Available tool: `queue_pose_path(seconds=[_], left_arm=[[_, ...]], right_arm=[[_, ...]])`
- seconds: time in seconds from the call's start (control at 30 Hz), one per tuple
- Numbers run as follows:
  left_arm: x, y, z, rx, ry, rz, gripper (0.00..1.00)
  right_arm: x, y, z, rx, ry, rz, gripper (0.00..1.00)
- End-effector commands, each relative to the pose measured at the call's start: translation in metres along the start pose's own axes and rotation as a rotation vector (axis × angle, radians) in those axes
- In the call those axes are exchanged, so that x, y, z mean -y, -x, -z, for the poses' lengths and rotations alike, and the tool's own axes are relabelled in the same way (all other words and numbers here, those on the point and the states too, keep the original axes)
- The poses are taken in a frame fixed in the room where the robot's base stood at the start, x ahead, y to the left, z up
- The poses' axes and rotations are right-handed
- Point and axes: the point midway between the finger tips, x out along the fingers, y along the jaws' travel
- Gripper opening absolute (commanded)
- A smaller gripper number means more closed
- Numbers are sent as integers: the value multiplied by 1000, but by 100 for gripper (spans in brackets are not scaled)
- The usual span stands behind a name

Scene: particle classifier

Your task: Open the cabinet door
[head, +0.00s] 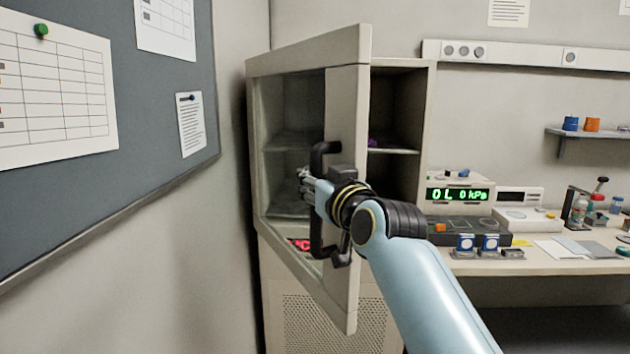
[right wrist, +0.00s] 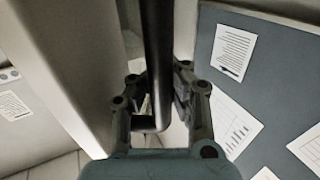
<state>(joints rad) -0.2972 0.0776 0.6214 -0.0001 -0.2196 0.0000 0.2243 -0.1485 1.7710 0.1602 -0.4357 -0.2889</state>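The cabinet door (head: 345,95) is a pale framed panel with a glass pane, and it stands partly open in the head view. Its free right edge is swung out toward me, and the shelved inside of the cabinet (head: 400,62) shows to its right. A black bar handle (head: 318,240) is on the door front; it also shows in the right wrist view (right wrist: 158,50). My right gripper (head: 308,186) is at the handle, with its fingers (right wrist: 160,92) on both sides of the bar and close against it. My left gripper is in neither view.
A grey notice board (head: 60,190) with papers hangs on the wall to the left. A bench (head: 545,264) with instruments, including a green readout (head: 458,195), and bottles stands right of the cabinet. A small shelf (head: 590,133) is above it.

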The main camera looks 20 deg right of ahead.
Motion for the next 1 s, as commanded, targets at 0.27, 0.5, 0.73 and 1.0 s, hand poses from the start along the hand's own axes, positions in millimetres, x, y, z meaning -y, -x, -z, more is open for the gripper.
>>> queue_pose_path(seconds=[0.27,0.5,0.73,1.0], left_arm=[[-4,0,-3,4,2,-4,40],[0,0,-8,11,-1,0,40],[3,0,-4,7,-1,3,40],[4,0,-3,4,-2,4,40]], right_arm=[[0,2,-9,17,1,2,11],[0,1,-5,10,-1,1,42],[0,1,-4,7,-2,1,44],[0,29,-5,7,-4,0,44]])
